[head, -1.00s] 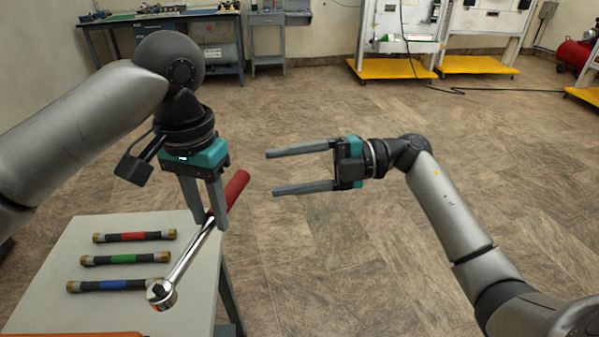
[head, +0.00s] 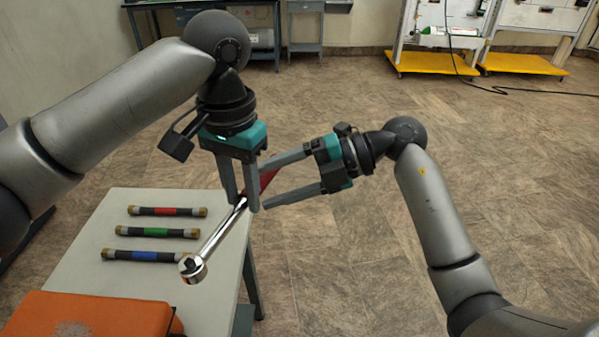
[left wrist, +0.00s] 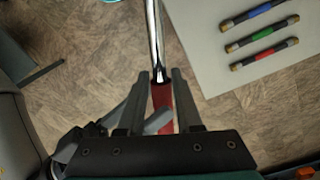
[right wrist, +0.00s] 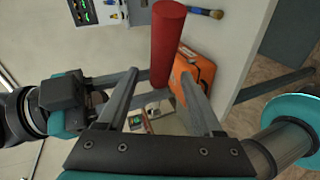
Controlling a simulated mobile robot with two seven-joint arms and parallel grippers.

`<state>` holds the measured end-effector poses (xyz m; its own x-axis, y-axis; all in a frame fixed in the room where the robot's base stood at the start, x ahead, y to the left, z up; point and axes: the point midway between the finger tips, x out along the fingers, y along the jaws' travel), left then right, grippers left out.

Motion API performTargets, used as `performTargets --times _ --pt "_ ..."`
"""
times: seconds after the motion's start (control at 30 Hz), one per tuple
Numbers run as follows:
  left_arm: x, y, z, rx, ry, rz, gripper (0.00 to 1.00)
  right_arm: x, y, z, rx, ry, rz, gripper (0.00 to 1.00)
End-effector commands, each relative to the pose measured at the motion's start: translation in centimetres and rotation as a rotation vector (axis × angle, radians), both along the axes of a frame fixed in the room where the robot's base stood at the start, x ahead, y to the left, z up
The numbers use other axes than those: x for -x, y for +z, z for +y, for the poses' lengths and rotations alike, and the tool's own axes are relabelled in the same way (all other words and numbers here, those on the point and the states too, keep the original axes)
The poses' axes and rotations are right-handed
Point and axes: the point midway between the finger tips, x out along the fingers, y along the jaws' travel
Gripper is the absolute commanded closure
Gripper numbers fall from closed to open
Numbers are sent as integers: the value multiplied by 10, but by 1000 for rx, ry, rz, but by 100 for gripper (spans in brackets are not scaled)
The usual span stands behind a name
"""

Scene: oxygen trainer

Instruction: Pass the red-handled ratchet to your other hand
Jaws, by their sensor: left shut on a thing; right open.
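The ratchet (head: 220,236) has a chrome shaft and a round head at its lower left end. Its red handle (head: 268,177) shows between the right fingers in the head view. My left gripper (head: 241,203) is shut on the ratchet where shaft and handle meet; its fingers also show in the left wrist view (left wrist: 160,80). My right gripper (head: 262,190) is open, with its fingers on either side of the red handle. In the right wrist view the handle (right wrist: 168,45) stands between the fingertips. Contact there cannot be told.
A pale table (head: 85,272) below holds three hoses with red (head: 168,211), green (head: 156,232) and blue (head: 144,256) bands. An orange case (head: 85,315) is at its near end. Open floor lies to the right.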

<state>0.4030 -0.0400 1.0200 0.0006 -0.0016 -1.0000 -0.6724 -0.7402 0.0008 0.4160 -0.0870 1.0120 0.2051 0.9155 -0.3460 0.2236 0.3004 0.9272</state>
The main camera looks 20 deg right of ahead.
Motion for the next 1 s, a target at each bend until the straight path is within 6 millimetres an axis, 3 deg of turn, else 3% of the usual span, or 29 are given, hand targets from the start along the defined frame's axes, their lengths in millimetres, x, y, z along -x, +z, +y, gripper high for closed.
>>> performTargets --times 0.2,0.5,1.0 --pt "0 1 0 1 0 -1 100 -4 -5 15 -2 0 -1 33" --pt "0 1 0 1 0 -1 100 -4 -6 16 0 -1 0 33" --pt "0 1 0 1 0 -1 100 -4 -6 16 -1 0 0 89"
